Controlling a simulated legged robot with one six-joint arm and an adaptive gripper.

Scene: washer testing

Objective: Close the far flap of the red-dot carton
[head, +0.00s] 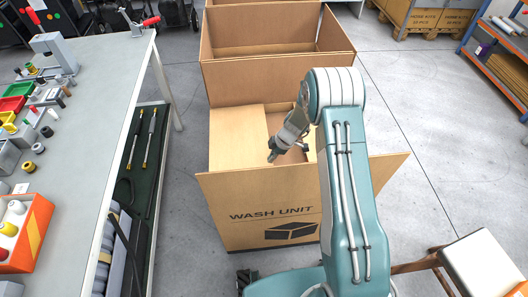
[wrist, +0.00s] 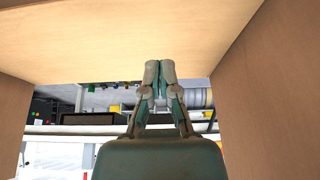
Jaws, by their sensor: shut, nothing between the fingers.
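An open brown carton marked "WASH UNIT" (head: 270,205) stands in front of me in the head view. No red dot is visible on it. A plain cardboard panel (head: 236,140) lies across its left part, and a dark gap shows beside it. An upright cardboard panel (head: 265,80) rises behind the opening; I cannot tell whether it is the far flap or part of the carton behind. My gripper (head: 272,157) points down at the opening. In the wrist view my gripper (wrist: 160,68) has its fingertips together, empty, with a cardboard panel (wrist: 120,40) above and cardboard at both sides.
Another open carton (head: 265,40) stands directly behind. A long workbench (head: 100,100) with small parts and bins runs along the left. Clear grey floor (head: 420,130) lies to the right.

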